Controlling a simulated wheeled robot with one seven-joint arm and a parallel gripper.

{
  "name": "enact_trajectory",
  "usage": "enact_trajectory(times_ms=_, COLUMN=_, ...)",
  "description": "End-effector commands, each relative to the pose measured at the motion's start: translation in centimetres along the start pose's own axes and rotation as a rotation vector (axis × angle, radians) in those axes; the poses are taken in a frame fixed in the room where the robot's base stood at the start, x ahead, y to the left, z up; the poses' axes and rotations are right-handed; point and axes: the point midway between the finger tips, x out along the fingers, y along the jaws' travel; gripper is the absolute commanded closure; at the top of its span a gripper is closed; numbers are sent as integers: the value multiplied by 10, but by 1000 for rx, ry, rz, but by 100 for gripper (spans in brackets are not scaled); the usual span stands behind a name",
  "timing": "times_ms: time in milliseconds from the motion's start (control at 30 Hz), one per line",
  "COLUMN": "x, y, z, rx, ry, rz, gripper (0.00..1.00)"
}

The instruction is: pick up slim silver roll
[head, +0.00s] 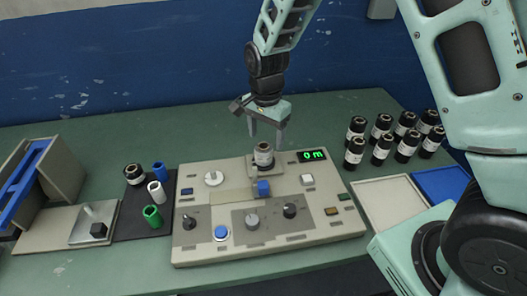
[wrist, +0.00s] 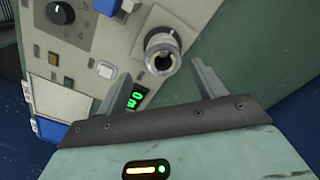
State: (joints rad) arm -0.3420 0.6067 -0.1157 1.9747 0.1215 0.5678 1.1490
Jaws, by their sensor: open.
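A slim roll (head: 263,157) stands upright on the control panel (head: 200,253), at its back middle near the green "0 m" display. It has a dark, hollow top and a pale silvery side; it also shows in the wrist view (wrist: 160,40). My gripper (head: 267,136) is open, pointing down just above the roll. In the wrist view my gripper (wrist: 160,70) has one finger on each side of the roll's top end, apart from it and holding nothing. How far the fingertips reach down beside the roll is hard to tell.
Several black rolls with white labels (head: 381,140) stand at the right back, beside a pale tray (head: 385,203) and a blue one (head: 440,184). Left of the panel, a dark mat (head: 132,222) holds a black, a blue, a white and a green roll. Knobs and buttons rise from the panel.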

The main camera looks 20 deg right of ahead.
Motion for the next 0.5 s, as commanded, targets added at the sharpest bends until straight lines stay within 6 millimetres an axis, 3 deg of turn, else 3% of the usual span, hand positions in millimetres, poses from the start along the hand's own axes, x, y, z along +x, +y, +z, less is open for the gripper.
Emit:
enact_trajectory(times_ms=167, x=10, y=-1, z=1, rx=-1, ry=-1, rz=2, gripper=31)
enact_trajectory(times_ms=500, x=53, y=-5, z=3, rx=0, ry=-1, rz=0, gripper=31)
